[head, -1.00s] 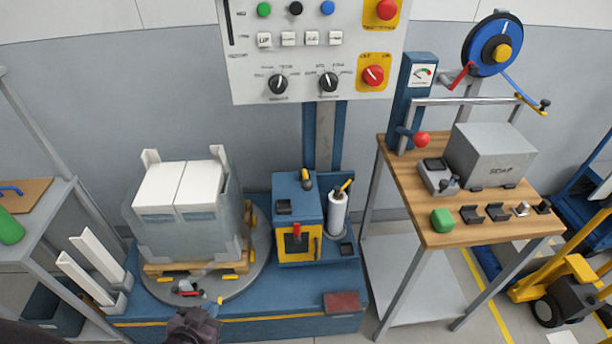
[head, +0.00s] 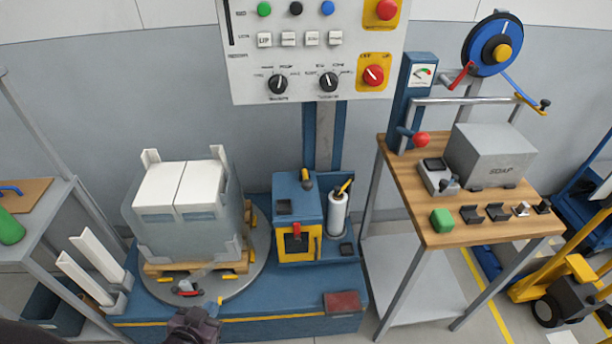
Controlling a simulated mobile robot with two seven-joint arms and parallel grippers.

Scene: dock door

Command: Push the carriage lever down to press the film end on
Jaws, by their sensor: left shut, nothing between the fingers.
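The blue carriage (head: 290,200) stands at the foot of the mast, with a yellow-framed dark window (head: 296,245) on its front. A yellow-and-black handle (head: 307,180) stands on its top edge; which part is the lever is hard to tell. A white film roll (head: 338,212) stands upright to its right. A wrapped load (head: 187,230) sits on a wooden pallet on the round turntable (head: 258,262). My left gripper (head: 193,325) is shut and empty at the bottom edge, in front of the turntable and apart from the carriage. My right gripper is out of view.
A small red-handled part (head: 186,288) sits on the turntable's front. White corner posts (head: 85,280) stand at the left. A control panel (head: 310,50) hangs above. A wooden bench (head: 460,236) with a grey box stands at the right.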

